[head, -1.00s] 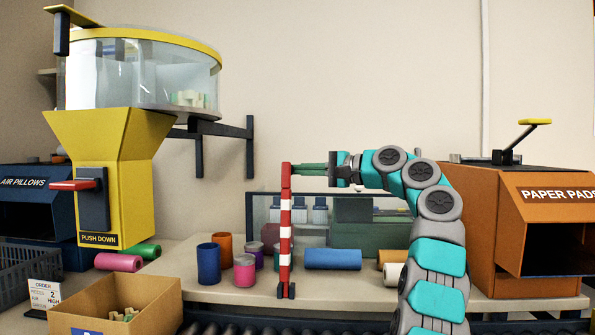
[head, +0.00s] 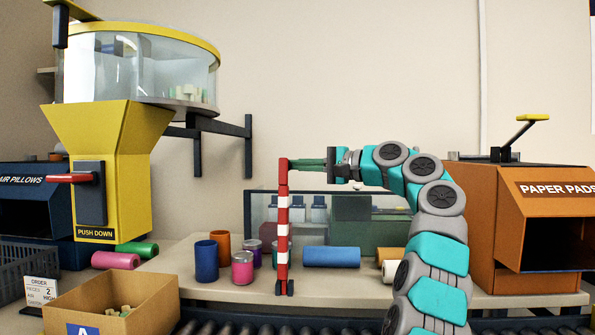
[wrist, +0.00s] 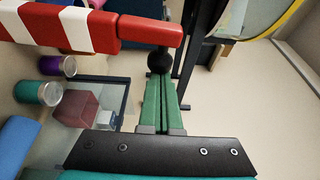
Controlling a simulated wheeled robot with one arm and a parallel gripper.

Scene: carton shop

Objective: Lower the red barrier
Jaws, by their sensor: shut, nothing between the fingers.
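The red barrier (head: 282,228) is a red-and-white striped bar standing upright behind the roller conveyor in the head view. In the wrist view the barrier (wrist: 92,30) crosses the upper left, its red end close to my fingertips. My gripper (head: 292,164) is at the height of the barrier's top end, pointing left. It also shows in the wrist view (wrist: 161,85), with its green fingers together and a dark round knob just beyond the tips. Whether the fingers touch the barrier I cannot tell.
A carton (head: 120,300) with pale pieces stands at the front left by the roller conveyor (head: 300,327). A yellow dispenser (head: 130,170) is at left, an orange paper pads box (head: 500,225) at right.

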